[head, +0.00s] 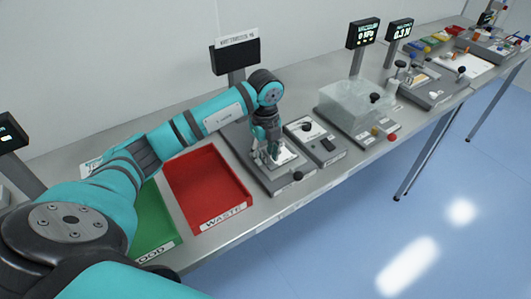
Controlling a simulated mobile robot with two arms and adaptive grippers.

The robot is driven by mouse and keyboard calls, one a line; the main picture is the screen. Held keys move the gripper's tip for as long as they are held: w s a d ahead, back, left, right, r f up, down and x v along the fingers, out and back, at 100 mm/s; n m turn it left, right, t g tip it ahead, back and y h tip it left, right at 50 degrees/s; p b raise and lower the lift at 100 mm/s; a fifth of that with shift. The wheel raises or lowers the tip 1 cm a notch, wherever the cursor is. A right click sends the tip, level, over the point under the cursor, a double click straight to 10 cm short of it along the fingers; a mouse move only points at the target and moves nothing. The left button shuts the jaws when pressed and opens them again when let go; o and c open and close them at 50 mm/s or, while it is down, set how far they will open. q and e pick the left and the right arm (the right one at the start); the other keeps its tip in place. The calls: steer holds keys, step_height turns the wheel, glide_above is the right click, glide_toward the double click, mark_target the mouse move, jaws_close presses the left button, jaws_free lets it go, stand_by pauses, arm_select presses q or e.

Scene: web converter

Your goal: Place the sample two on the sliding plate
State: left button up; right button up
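My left gripper (270,155) points down over a grey station with a pale plate (287,163), which looks like the sliding plate. The fingertips are at or just above this plate; I cannot tell if they touch it. The fingers are small and dark here, so I cannot see whether they are open or hold anything. I cannot make out sample two; it may be hidden by the gripper. My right gripper is out of view.
A red WASTE tray (243,206) and a green tray (172,240) stand left of the station. A grey unit with a black knob (306,127) stands close on its right, then a clear-covered box (352,101). A dark display (235,57) stands behind the gripper.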

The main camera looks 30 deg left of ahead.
arm_select(q)
step_height(320, 180, up, 12)
steer(key=b, duration=0.1)
steer(key=shift+b, duration=0.4)
steer(key=shift+r, duration=0.1)
steer(key=shift+c, duration=0.3)
stand_by(0.9)
